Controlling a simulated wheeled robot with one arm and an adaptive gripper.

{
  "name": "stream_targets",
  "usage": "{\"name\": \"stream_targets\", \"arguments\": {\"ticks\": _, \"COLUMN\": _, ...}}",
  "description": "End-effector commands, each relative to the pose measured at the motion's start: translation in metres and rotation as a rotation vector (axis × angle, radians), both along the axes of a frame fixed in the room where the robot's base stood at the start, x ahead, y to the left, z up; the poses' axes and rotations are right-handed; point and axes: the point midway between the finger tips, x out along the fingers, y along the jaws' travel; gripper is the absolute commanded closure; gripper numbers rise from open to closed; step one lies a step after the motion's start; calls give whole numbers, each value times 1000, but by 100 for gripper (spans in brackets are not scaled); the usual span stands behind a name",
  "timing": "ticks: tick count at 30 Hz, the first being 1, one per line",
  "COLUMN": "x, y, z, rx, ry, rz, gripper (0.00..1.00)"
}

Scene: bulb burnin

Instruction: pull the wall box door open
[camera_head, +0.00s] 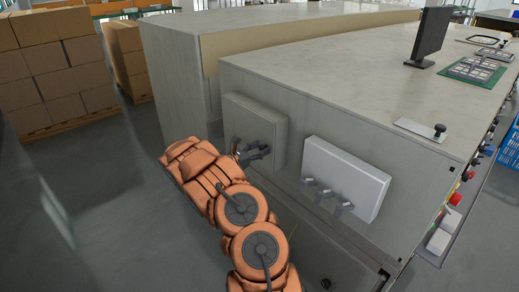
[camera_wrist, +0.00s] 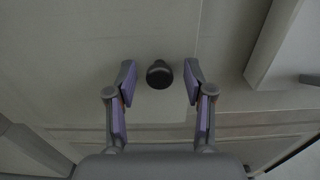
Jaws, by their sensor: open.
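A flat grey wall box (camera_head: 240,112) is mounted on the side of the long grey cabinet in the head view. A white wall box (camera_head: 345,172) with several small grey fittings along its lower front hangs to its right. My gripper (camera_head: 256,151) is in front of the grey box's lower part, and the arm hides some of that area. In the wrist view my gripper (camera_wrist: 159,82) is open, with one finger on each side of a round black knob (camera_wrist: 159,74) on a flat grey panel. The fingers appear apart from the knob. I cannot tell whether the box door is ajar.
The cabinet top (camera_head: 330,85) carries a dark monitor (camera_head: 430,32) and a green board (camera_head: 475,70). Cardboard boxes (camera_head: 55,65) stand stacked at the far left. The floor (camera_head: 110,185) left of my arm is clear. A box edge (camera_wrist: 275,45) is close at the wrist view's upper right.

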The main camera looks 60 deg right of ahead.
Motion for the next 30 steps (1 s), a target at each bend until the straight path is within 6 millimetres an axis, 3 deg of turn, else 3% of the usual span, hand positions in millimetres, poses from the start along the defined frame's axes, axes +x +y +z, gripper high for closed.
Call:
{"name": "stream_targets", "arguments": {"ticks": 2, "x": 0, "y": 0, "z": 0, "rx": 0, "ry": 0, "rz": 0, "gripper": 50}}
{"name": "stream_targets", "arguments": {"ticks": 16, "x": 0, "y": 0, "z": 0, "rx": 0, "ry": 0, "rz": 0, "gripper": 99}}
{"name": "stream_targets", "arguments": {"ticks": 30, "x": 0, "y": 0, "z": 0, "rx": 0, "ry": -1, "rz": -5, "gripper": 100}}
